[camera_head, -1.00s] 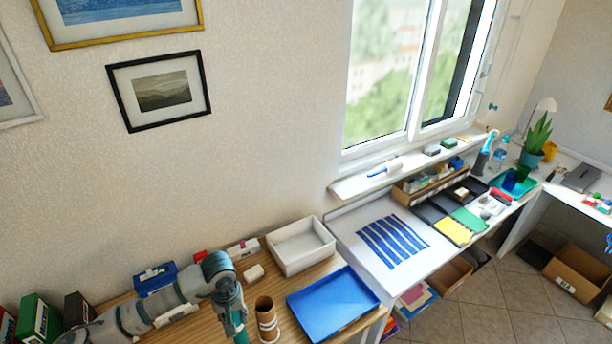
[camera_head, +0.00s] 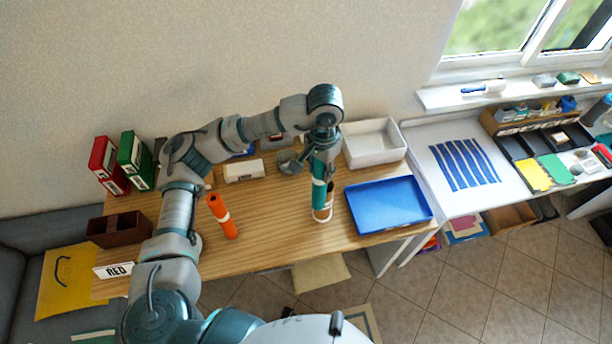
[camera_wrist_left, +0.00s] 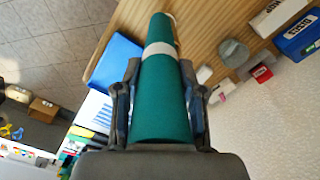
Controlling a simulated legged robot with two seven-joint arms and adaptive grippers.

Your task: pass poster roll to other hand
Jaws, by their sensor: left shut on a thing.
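My left gripper (camera_head: 321,150) points down above the right part of the wooden table. It is shut on a teal poster roll (camera_head: 318,190), which hangs below it, roughly upright. In the left wrist view the teal roll (camera_wrist_left: 162,95) with its white band lies between the two fingers and extends beyond them. A brown tube (camera_head: 328,208) with a pale band stands behind the roll, partly hidden. An orange roll (camera_head: 222,216) with a white band is farther left on the table, apart from the gripper. My right gripper is not in view.
A blue tray (camera_head: 388,204) and a white bin (camera_head: 374,144) are right of the roll. A grey cap-like thing (camera_head: 291,161) lies just left of the gripper. Red and green binders (camera_head: 104,163) stand at the left, near a brown box (camera_head: 118,229). The front middle of the table is clear.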

